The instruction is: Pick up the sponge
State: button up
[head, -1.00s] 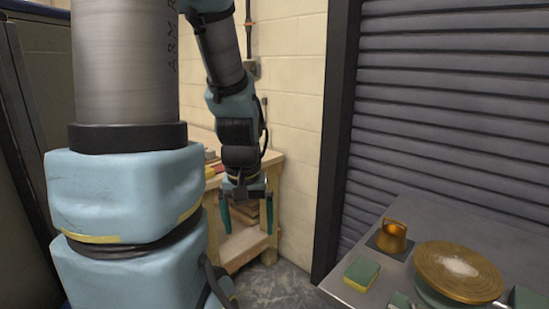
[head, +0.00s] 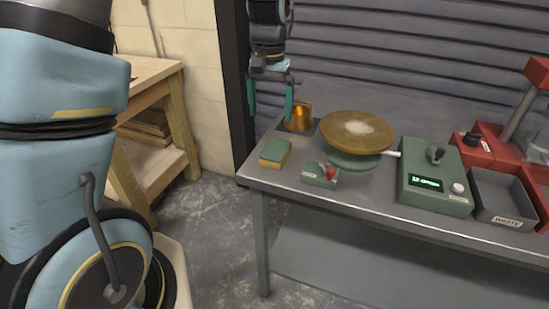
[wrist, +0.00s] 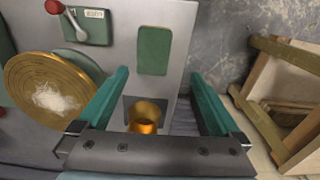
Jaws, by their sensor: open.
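The sponge (head: 275,153), green on top and yellow below, lies flat near the left front corner of the grey metal table. It also shows in the wrist view (wrist: 154,51), beyond the fingertips and apart from them. My gripper (head: 271,110) is open and empty, fingers pointing down, above the table's left end near the orange-gold cup. In the wrist view my gripper (wrist: 160,78) has its two teal fingers spread wide, with the sponge ahead between them.
A gold cup (head: 299,116) stands on a dark pad just behind the sponge. A round gold plate (head: 357,131) on a green base, a green switch box with a red knob (head: 321,174) and a green display box (head: 434,178) are to the right. A wooden bench (head: 170,95) is at left.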

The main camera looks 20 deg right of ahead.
aim_at(276, 149)
jog(key=f+p, duration=0.1)
jog(key=f, duration=0.2)
jog(key=f+p, duration=0.1)
jog(key=f, duration=0.3)
jog(key=d+f+p, duration=0.1)
jog(key=f, duration=0.3)
jog(key=shift+s+d+p, duration=0.1)
jog(key=shift+s+p, duration=0.2)
jog(key=shift+p, duration=0.05)
jog(key=shift+c, duration=0.4)
jog(key=c, duration=1.1)
